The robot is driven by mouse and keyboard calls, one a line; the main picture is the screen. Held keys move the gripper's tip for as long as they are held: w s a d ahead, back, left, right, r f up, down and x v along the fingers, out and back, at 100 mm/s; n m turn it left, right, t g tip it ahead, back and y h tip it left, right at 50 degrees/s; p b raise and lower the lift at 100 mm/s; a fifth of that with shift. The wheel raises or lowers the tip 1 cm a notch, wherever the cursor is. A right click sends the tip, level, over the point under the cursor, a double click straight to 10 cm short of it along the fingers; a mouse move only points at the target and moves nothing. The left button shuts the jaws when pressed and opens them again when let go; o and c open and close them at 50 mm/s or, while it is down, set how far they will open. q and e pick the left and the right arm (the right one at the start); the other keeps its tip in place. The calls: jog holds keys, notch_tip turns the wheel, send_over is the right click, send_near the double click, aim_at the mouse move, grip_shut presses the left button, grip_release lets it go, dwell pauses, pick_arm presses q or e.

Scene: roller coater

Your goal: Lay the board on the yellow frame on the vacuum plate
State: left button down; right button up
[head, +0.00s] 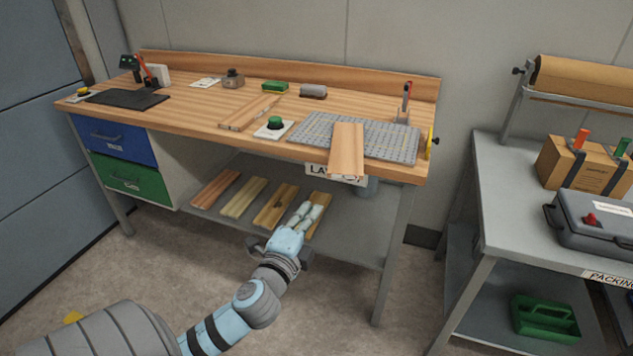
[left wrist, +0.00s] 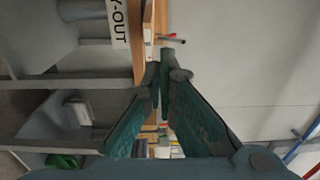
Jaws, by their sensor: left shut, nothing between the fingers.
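A light wooden board (head: 346,148) lies across the grey perforated plate (head: 312,128) on the bench. Its near end sticks out past the bench's front edge, above the layout sign. I cannot make out a yellow frame on the plate. A small yellow part (head: 429,144) shows at the bench's right end. My left gripper (head: 307,213) is shut and empty, in front of the lower shelf and below the board's near end. In the left wrist view its fingers (left wrist: 163,75) come together with nothing between them. My right gripper is not in view.
Several boards lie on the lower shelf (head: 335,245). On the bench (head: 200,113) are a green button (head: 274,123), a wooden strip and small blocks. The layout sign (left wrist: 119,22) hangs at the front edge. A grey packing table (head: 510,225) stands right, with a floor gap between.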

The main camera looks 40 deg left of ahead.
pick_arm(q)
jog(key=x, duration=1.4)
jog(key=shift+a+f+b, duration=0.4)
jog(key=shift+a+f, duration=0.05)
jog(key=shift+f, duration=0.1)
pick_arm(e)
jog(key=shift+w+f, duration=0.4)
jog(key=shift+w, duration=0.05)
